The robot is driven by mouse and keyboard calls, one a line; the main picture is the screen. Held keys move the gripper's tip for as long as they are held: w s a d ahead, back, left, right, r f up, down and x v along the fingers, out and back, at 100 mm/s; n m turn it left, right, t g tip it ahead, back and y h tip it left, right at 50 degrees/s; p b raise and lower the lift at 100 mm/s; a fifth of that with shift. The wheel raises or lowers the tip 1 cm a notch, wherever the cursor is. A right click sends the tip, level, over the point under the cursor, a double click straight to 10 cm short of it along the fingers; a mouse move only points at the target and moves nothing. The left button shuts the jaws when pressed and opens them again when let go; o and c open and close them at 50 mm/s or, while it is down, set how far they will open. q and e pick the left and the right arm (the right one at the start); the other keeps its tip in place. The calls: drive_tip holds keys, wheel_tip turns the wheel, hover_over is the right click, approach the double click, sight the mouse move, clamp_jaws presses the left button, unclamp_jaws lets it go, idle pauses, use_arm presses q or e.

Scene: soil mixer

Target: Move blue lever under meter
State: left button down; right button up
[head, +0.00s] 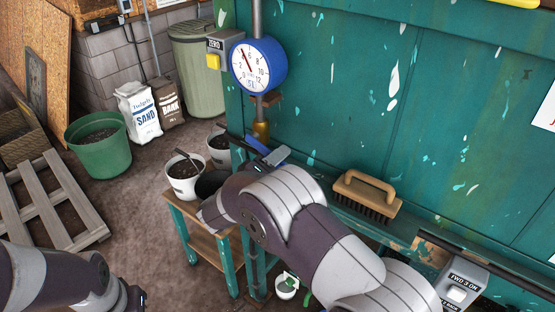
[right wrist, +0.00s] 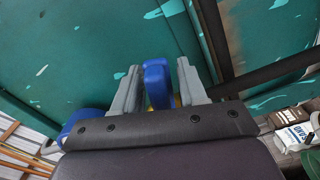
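The round meter (head: 258,66), with a white dial and blue rim, hangs on a vertical pipe. The blue lever (head: 256,144) sits below it, beside a brass valve body (head: 261,130). My right gripper (head: 272,154) is at the lever and partly covers it in the head view. In the right wrist view the blue lever (right wrist: 158,84) stands between the two grey fingers of my right gripper (right wrist: 159,90). Narrow gaps show at its sides, so the fingers look open around it. My left arm enters at lower left; its fingers cannot be made out.
A small bench (head: 204,240) with pots stands below the lever. A wooden brush (head: 366,194) lies on the green ledge to the right. A grey switch box (head: 461,290) is at lower right. The green wall (head: 340,90) stands close behind the lever.

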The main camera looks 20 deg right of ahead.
clamp_jaws()
drive_tip(key=r+n+p, duration=0.1)
drive_tip(key=p, duration=0.3)
drive_tip(key=r+n+p, duration=0.2)
drive_tip(key=p, duration=0.2)
drive_tip(key=shift+s+d+r+p, duration=0.15)
drive_tip(key=shift+d+p, duration=0.05)
drive_tip(key=shift+p, duration=0.2)
drive_tip(key=shift+n, duration=0.3)
drive_tip(key=shift+f, duration=0.2)
drive_tip(key=shift+o, duration=0.6)
unclamp_jaws()
drive_tip(key=shift+a, duration=0.1)
